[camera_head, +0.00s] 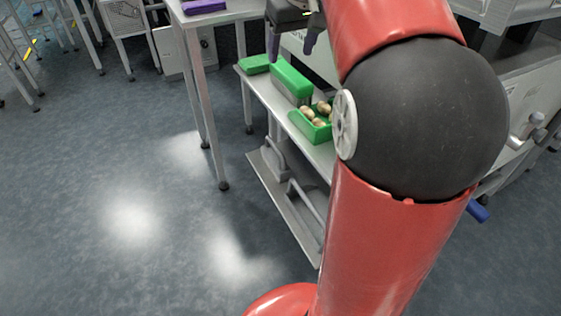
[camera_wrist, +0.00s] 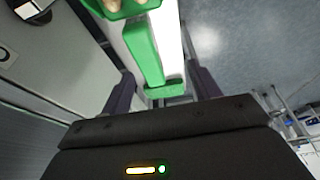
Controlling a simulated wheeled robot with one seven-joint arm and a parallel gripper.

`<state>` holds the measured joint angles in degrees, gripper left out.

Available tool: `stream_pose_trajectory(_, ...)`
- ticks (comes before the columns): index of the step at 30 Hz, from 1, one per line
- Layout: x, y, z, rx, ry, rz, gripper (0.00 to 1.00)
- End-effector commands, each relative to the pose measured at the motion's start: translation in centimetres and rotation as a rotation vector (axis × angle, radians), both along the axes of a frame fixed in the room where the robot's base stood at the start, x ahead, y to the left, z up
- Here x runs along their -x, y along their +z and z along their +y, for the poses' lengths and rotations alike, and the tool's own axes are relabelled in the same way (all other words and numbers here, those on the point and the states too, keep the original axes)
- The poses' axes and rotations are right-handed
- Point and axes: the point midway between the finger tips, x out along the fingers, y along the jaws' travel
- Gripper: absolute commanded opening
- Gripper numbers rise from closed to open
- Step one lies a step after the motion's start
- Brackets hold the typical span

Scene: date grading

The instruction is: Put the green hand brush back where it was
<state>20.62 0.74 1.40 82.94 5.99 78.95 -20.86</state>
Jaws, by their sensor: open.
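I cannot pick out the green hand brush for certain; no bristles show. On the white shelf are a long green block-like thing (camera_head: 291,80) and a flatter green thing (camera_head: 256,64) at the shelf's far left end. Both show in the wrist view, the long one (camera_wrist: 145,52) near the middle and the flat one (camera_wrist: 164,91) beyond it, between my finger tips. My gripper (camera_head: 292,45) hangs above the shelf with its two purple fingers spread. In the wrist view my gripper (camera_wrist: 162,80) is open and nothing shows held between the fingers.
A green bin (camera_head: 312,127) with several tan, rounded pieces stands on the white shelf (camera_head: 265,91), in front of the long green thing. A purple item (camera_head: 204,6) lies on a tall table (camera_head: 222,14) at the back. A lower grey shelf (camera_head: 285,205) sits beneath.

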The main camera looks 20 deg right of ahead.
Motion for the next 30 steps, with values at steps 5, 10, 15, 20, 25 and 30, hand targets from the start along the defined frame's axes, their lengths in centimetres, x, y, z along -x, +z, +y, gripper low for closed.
stream_pose_trajectory(5,7.3,-3.1,6.4,0.015,-0.009,-0.055,0.62)
stream_pose_trajectory(10,14.4,-8.6,10.4,0.011,-0.018,-0.115,0.62)
stream_pose_trajectory(15,19.2,-13.7,12.1,-0.003,-0.02,-0.156,0.62)
stream_pose_trajectory(20,20.8,-15.8,12.6,-0.01,-0.021,-0.173,0.62)
stream_pose_trajectory(25,21.0,-16.1,12.6,-0.011,-0.023,-0.172,0.62)
stream_pose_trajectory(30,20.9,-15.8,12.6,-0.011,-0.023,-0.172,0.62)
